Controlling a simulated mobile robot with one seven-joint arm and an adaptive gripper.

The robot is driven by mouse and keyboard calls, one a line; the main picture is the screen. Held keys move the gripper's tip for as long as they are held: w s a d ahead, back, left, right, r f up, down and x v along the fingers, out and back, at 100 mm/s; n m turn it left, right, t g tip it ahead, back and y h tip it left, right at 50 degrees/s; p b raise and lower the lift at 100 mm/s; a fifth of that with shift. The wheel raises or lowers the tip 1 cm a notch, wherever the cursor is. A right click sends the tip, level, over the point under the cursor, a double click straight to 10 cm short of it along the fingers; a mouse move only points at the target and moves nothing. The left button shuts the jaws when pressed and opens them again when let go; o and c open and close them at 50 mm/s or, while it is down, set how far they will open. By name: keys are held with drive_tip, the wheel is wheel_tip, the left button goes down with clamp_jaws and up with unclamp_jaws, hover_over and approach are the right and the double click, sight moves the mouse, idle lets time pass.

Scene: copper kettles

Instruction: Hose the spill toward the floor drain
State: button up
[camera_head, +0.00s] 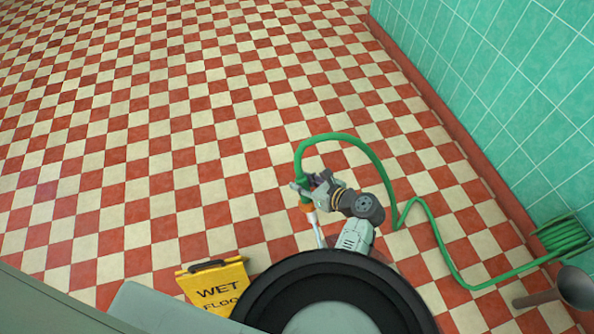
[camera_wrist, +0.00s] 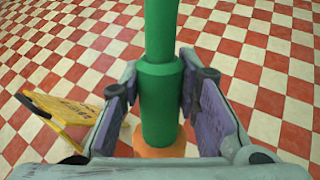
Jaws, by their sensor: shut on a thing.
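My gripper (camera_head: 306,188) is shut on the green hose end, near the middle of the head view. In the wrist view the purple pads of my gripper (camera_wrist: 158,88) stand on both sides of the thick green hose grip (camera_wrist: 160,112). An orange collar (camera_wrist: 160,146) shows below it. In the head view the nozzle's pale tip (camera_head: 312,218) points down, with a thin pale streak below it that may be water. A faint purplish tint lies on the tiles at the left (camera_head: 38,192); I cannot tell whether it is the spill. I see no floor drain.
The green hose (camera_head: 378,172) loops over to the right and runs along the floor to a coil (camera_head: 562,236) by the teal wall (camera_head: 510,90). A yellow wet-floor sign (camera_head: 216,284) stands at the front left. The checkered floor beyond is clear.

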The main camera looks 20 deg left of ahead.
drive_tip(key=shift+w+d+r, duration=0.1)
drive_tip(key=shift+w+d, duration=0.05)
drive_tip(key=shift+d, duration=0.25)
drive_tip(key=w+d+b, duration=0.3)
drive_tip(key=w+d, duration=1.2)
drive_tip(key=w, duration=0.2)
drive_tip(key=shift+w+d, duration=0.2)
drive_tip(key=shift+w, duration=0.05)
idle(0.4)
